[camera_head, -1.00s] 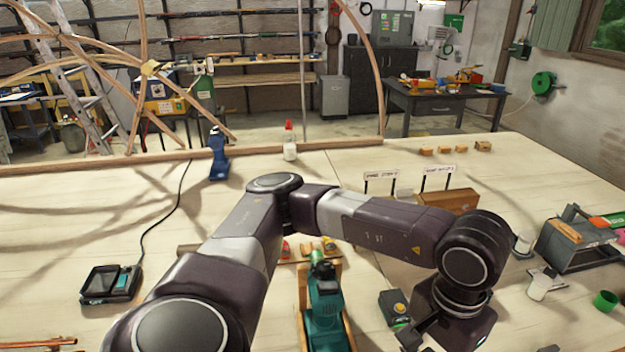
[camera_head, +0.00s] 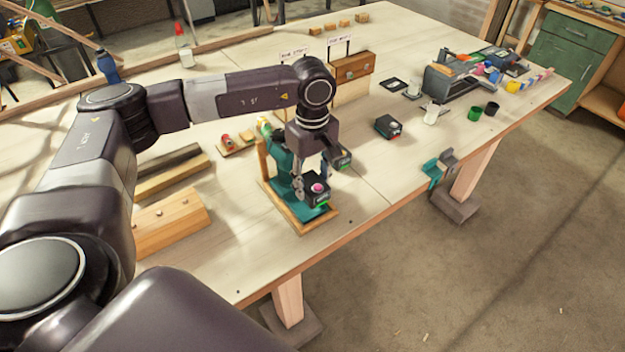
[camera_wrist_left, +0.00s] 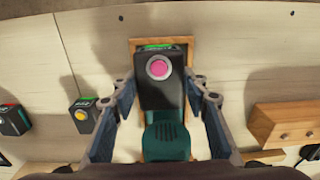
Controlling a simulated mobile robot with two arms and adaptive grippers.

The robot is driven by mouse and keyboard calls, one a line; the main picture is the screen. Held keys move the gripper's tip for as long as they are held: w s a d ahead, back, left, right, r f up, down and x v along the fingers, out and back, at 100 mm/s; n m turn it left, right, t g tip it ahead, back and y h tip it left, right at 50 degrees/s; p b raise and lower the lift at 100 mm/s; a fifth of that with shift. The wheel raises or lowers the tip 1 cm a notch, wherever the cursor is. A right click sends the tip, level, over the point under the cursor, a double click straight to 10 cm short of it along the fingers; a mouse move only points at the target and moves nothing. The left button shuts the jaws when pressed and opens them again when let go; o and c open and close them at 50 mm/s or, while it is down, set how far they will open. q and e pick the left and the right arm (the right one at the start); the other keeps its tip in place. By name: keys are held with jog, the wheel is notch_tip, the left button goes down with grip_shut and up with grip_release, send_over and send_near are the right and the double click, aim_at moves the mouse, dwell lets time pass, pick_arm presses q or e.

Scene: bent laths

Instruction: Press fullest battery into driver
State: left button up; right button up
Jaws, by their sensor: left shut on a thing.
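A dark battery with a pink button (camera_head: 316,190) and a green strip sits at the foot end of the teal driver (camera_head: 281,172); whether it is fully seated I cannot tell. The driver stands in a wooden cradle (camera_head: 304,228) near the table's front edge. My left gripper (camera_head: 312,188) is shut on this battery; its fingers flank it in the left wrist view (camera_wrist_left: 160,85). A battery with a yellow button (camera_wrist_left: 82,114) lies beside the driver, partly behind my gripper in the head view. Another battery (camera_head: 388,127) with a red mark lies further right. My right gripper is out of view.
Wooden blocks (camera_head: 170,222) lie left of the driver. A small board with coloured pieces (camera_head: 235,142) is behind it. A grey tool caddy (camera_head: 450,80), cups and a teal clamp (camera_head: 438,168) are to the right.

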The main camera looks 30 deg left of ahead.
pick_arm(q)
jog(key=shift+a+f, duration=0.15)
jog(key=shift+f, duration=0.05)
jog(key=shift+a+f+b, duration=0.15)
jog(key=shift+f+b, duration=0.05)
jog(key=shift+b, duration=0.1)
jog(key=a+f+b, duration=0.1)
jog(key=a+f, duration=0.1)
jog(key=f, duration=0.1)
jog(key=shift+w+b, duration=0.35)
jog(key=shift+b, duration=0.05)
jog(key=shift+f+b, duration=0.25)
jog(key=shift+b, duration=0.05)
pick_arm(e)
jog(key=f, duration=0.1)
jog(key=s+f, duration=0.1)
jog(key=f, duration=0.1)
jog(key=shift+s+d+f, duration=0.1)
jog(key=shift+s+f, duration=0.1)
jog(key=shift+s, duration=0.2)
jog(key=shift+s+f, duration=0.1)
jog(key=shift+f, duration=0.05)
pick_arm(q)
jog(key=shift+f+b, duration=0.55)
jog(key=shift+b, duration=0.1)
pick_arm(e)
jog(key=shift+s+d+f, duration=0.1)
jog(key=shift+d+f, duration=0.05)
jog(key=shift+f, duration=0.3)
